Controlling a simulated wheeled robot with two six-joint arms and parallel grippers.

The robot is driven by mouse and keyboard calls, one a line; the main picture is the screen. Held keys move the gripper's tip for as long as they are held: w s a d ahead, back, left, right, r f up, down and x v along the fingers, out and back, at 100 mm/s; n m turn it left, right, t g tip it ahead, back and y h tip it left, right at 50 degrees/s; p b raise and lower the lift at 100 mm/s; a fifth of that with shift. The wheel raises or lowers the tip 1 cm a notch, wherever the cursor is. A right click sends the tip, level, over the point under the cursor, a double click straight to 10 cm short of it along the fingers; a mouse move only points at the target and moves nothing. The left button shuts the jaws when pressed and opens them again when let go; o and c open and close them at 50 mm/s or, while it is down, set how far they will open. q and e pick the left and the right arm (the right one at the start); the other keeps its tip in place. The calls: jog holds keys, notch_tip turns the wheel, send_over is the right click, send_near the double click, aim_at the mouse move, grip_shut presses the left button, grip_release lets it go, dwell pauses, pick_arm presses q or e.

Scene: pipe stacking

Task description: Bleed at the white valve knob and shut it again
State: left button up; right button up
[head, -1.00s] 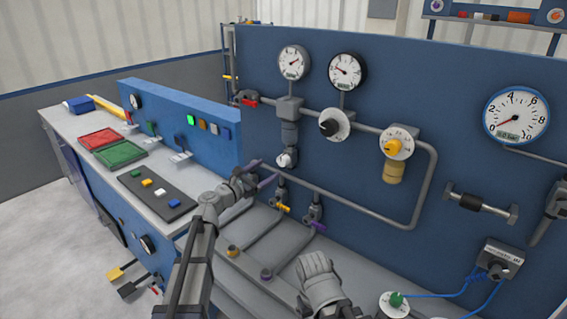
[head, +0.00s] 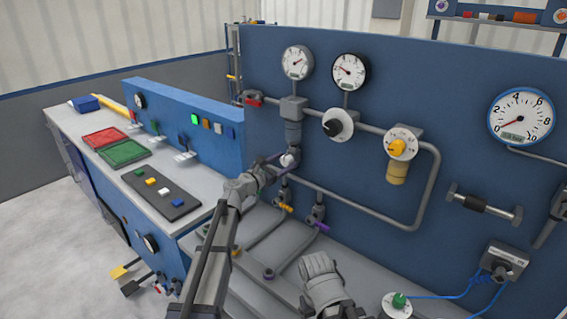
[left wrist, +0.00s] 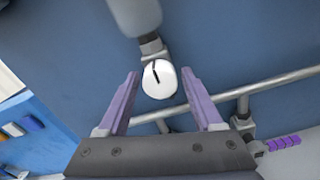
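The white valve knob (head: 288,160) sits on the blue panel, below the grey pipe body under the left gauge. In the left wrist view the knob (left wrist: 159,80) is a white disc with a dark, nearly upright mark. My left gripper (head: 277,165) is at the knob. Its purple fingers (left wrist: 160,74) are open, one on each side of the knob, with gaps between them and it. Part of the knob is hidden by a finger in the head view.
A black knob (head: 338,124) and a yellow knob (head: 402,147) are on the pipe to the right. A yellow-handled valve (head: 285,207) and a purple-handled valve (head: 320,226) sit below. A thin pipe (left wrist: 260,90) runs close behind the fingers.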

pick_arm(q)
grip_shut()
dwell(0.3)
jog(key=m, duration=0.8)
jog(key=shift+s+m, duration=0.1)
jog(key=shift+m, duration=0.3)
jog(key=m, duration=0.4)
jog(key=shift+f, duration=0.1)
jog(key=shift+m, duration=2.5)
jog(key=shift+f, duration=0.1)
